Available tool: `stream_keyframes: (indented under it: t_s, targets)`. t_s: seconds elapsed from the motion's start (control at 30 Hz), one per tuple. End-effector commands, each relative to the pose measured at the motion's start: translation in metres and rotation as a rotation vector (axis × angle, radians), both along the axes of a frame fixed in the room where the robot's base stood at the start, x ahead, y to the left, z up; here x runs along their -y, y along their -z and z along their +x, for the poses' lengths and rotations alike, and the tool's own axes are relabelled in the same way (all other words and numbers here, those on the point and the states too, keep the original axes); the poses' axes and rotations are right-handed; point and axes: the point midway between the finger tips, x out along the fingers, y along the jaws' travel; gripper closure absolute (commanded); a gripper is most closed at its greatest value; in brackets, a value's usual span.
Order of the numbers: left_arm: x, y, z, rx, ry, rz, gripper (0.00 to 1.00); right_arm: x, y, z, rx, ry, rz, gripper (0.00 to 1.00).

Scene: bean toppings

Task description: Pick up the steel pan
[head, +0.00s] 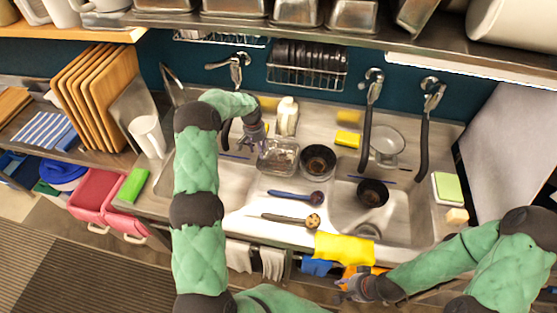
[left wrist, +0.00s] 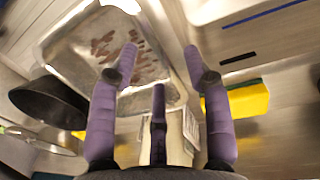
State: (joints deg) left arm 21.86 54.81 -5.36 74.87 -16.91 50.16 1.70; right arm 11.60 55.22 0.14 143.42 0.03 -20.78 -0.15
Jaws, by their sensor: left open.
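The steel pan (head: 278,157) is a small rectangular metal tray on the steel counter between the sinks, left of a black bowl. In the left wrist view the steel pan (left wrist: 75,48) shows brown bits inside. My left gripper (head: 258,143) is at the pan's upper left in the head view. In the left wrist view my left gripper (left wrist: 161,52) is open and empty. Its left finger overlaps the pan's inside and its right finger lies past the rim; contact cannot be told. My right gripper (head: 350,290) is low at the front edge, its fingers too small to read.
A black bowl (head: 318,160) stands right beside the pan, and another dark bowl (head: 372,192) is in the right sink. A white bottle (head: 287,117) stands behind the pan. A blue spoon (head: 295,196) and a ladle (head: 290,219) lie in front.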

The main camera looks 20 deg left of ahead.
Motion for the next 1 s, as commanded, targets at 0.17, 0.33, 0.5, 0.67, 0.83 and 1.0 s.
stream_keyframes:
  t_s: [0.17,0.33,0.5,0.67,0.83,1.0]
  targets:
    - [0.004,0.020,0.003,-0.002,0.000,0.000,0.51,0.000,-0.004,0.000,0.000,0.000,0.000,0.60]
    - [0.007,0.040,0.004,-0.002,0.000,0.001,0.51,0.000,-0.006,0.000,0.000,0.000,0.000,0.60]
    - [0.007,0.048,0.005,0.001,0.000,0.001,0.51,0.000,-0.006,0.000,0.000,0.000,0.000,0.60]
    - [0.007,0.048,0.005,0.001,0.000,0.001,0.51,0.000,-0.006,0.000,0.000,0.000,0.000,0.60]
    - [0.007,0.048,0.005,0.000,0.000,0.000,0.90,0.000,-0.006,0.000,0.000,0.000,0.000,0.60]
    - [0.007,0.048,0.005,0.002,0.000,0.001,1.00,0.000,-0.006,0.000,0.000,0.000,0.000,0.60]
